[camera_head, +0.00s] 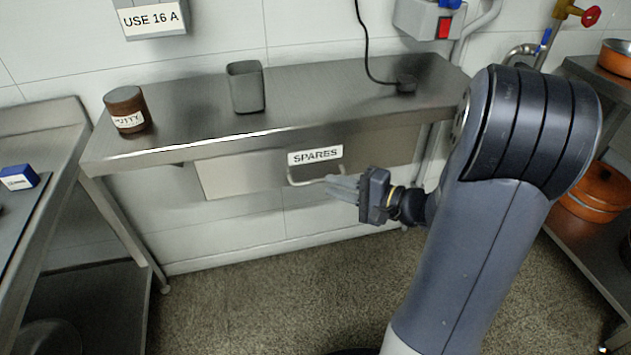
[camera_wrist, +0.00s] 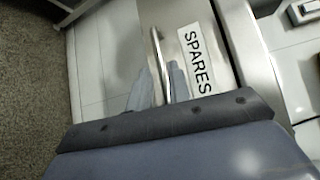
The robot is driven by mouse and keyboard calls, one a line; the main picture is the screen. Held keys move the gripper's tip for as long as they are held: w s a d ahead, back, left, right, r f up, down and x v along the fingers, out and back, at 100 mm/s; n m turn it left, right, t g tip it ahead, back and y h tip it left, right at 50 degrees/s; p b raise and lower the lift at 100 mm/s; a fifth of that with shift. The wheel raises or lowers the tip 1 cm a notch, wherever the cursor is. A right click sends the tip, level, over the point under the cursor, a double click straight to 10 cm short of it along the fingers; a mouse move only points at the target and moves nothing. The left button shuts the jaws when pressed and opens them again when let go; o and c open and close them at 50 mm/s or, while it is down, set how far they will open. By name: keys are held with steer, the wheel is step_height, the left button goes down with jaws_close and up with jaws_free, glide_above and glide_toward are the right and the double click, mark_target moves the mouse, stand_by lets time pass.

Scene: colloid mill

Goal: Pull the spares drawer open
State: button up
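The spares drawer (camera_head: 240,172) sits under the steel bench, and its front looks about flush with the bench frame. A white SPARES label (camera_head: 315,155) is above its bar handle (camera_head: 300,179). In the wrist view the label (camera_wrist: 195,58) and handle (camera_wrist: 156,48) stand close in front of me. My gripper (camera_head: 332,184) is at the right part of the handle. In the wrist view its two grey fingers (camera_wrist: 160,80) lie one on each side of the bar, with narrow gaps showing. The fingers look open around the handle; firm contact is not visible.
On the bench (camera_head: 180,112) stand a brown labelled jar (camera_head: 125,108), a grey cup (camera_head: 246,87) and a black plug-like piece on a cord (camera_head: 405,84). A side table (camera_head: 50,120) is at left, a shelf with orange pans (camera_head: 597,190) at right. The floor before the drawer is clear.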

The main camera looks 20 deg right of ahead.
mark_target(318, 182)
steer(key=shift+x, duration=2.8)
steer(key=shift+c, duration=0.3)
jaws_close()
